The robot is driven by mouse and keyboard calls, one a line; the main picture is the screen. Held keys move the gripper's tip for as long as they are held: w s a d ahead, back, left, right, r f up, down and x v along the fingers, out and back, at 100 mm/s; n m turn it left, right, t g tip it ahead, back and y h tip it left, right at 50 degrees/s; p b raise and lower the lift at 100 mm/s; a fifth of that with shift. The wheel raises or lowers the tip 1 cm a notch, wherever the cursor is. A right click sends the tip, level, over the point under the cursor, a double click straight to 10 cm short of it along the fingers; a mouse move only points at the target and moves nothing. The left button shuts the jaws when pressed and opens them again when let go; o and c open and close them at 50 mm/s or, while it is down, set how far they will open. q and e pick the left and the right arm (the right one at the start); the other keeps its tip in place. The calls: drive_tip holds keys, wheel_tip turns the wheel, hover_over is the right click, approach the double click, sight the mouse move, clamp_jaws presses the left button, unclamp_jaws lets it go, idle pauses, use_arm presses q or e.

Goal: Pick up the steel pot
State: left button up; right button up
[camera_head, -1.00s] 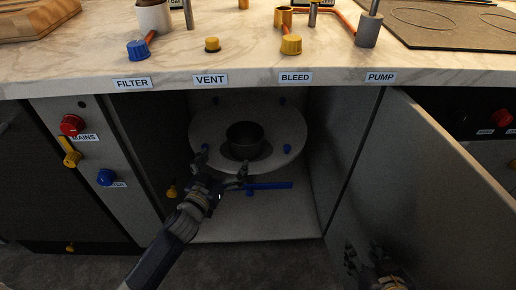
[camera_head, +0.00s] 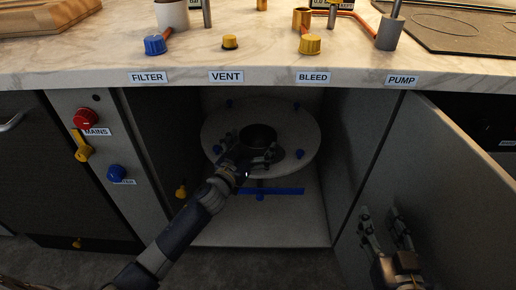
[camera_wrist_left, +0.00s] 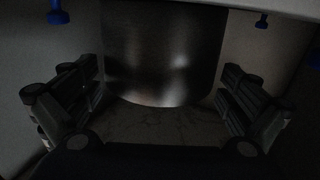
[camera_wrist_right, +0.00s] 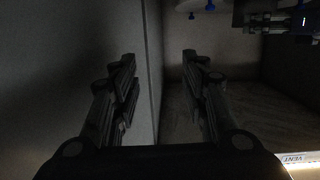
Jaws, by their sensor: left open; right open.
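The steel pot (camera_head: 258,133) is a dark round pot standing on a round pale shelf (camera_head: 219,125) inside the open cabinet. In the left wrist view the pot (camera_wrist_left: 165,55) fills the top middle, between and just beyond the fingertips. My left gripper (camera_head: 250,158) is open at the pot's near side, with a finger toward each side of it; it also shows in the left wrist view (camera_wrist_left: 165,100). I cannot tell whether the fingers touch the pot. My right gripper (camera_head: 384,222) is open and empty, near the open door at the right; it also shows in the right wrist view (camera_wrist_right: 158,68).
The open cabinet door (camera_head: 440,190) stands at the right. The countertop (camera_head: 250,64) overhangs the cabinet opening. Small blue knobs (camera_head: 300,154) sit around the shelf's edge. A blue bar (camera_head: 275,191) lies below it. A red knob (camera_head: 85,118) is on the panel at the left.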

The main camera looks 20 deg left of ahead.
sight(265, 127)
use_arm(q)
drive_tip(key=shift+w+d+b, duration=0.2)
drive_tip(key=shift+w, duration=0.6)
drive_tip(key=shift+w+d+b, duration=0.15)
drive_tip(key=shift+w, duration=0.6)
drive_tip(key=shift+r, duration=0.1)
drive_tip(key=c, duration=1)
use_arm(e)
drive_tip(key=r, duration=0.1)
drive_tip(key=r+t, duration=0.1)
drive_tip(key=r, duration=0.1)
drive_tip(key=a+r+t, duration=0.1)
drive_tip(key=shift+w+r+y, duration=0.25)
drive_tip(key=shift+w+y, duration=0.1)
drive_tip(key=shift+y, duration=0.05)
